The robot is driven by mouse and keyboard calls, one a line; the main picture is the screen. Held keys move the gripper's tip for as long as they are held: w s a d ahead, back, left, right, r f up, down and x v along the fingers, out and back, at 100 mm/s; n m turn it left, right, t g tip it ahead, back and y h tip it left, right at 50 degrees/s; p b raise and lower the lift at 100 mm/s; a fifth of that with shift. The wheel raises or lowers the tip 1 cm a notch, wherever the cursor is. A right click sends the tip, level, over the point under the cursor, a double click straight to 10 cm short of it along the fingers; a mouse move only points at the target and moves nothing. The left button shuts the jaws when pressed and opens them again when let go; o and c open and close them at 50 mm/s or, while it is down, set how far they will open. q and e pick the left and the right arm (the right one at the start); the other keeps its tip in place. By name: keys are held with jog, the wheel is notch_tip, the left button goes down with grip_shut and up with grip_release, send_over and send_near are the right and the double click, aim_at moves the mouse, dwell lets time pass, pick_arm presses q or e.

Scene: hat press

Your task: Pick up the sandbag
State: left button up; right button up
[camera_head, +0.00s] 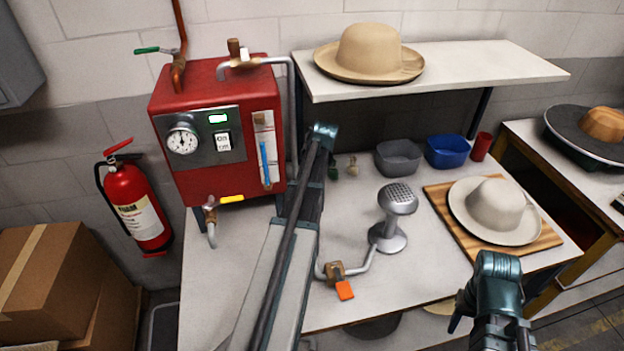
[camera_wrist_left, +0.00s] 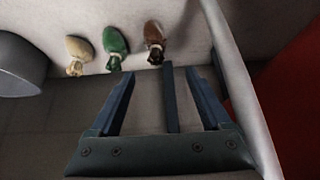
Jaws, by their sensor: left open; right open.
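Three small tied sandbags lie in a row in the left wrist view: a beige one (camera_wrist_left: 78,52), a green one (camera_wrist_left: 116,45) and a brown one (camera_wrist_left: 153,38). In the head view, the green bag (camera_head: 333,171) and the beige bag (camera_head: 353,166) show at the back of the table; the brown one is hidden behind my left arm. My left gripper (camera_wrist_left: 160,72) is open and empty, its fingers pointing toward the bags, nearest the green and brown ones, touching none. My right gripper (camera_head: 461,306) is open and empty at the table's front right; its fingers are mostly hidden.
A red boiler (camera_head: 225,160) stands left of my left arm. A grey bowl (camera_head: 398,158) and blue bowl (camera_head: 447,152) stand right of the bags. A shelf (camera_head: 480,67) bearing a tan hat (camera_head: 368,50) overhangs the back. A steamer (camera_head: 392,220) and a white hat (camera_head: 496,207) occupy the table.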

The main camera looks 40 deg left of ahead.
pick_arm(q)
jog(key=b+x, duration=0.5)
jog(key=x, duration=0.2)
jog(key=shift+f, duration=0.25)
jog(key=shift+r, duration=0.1)
jog(key=b+x, duration=0.5)
jog(key=shift+w, duration=0.2)
jog(key=shift+d, duration=0.1)
grip_shut()
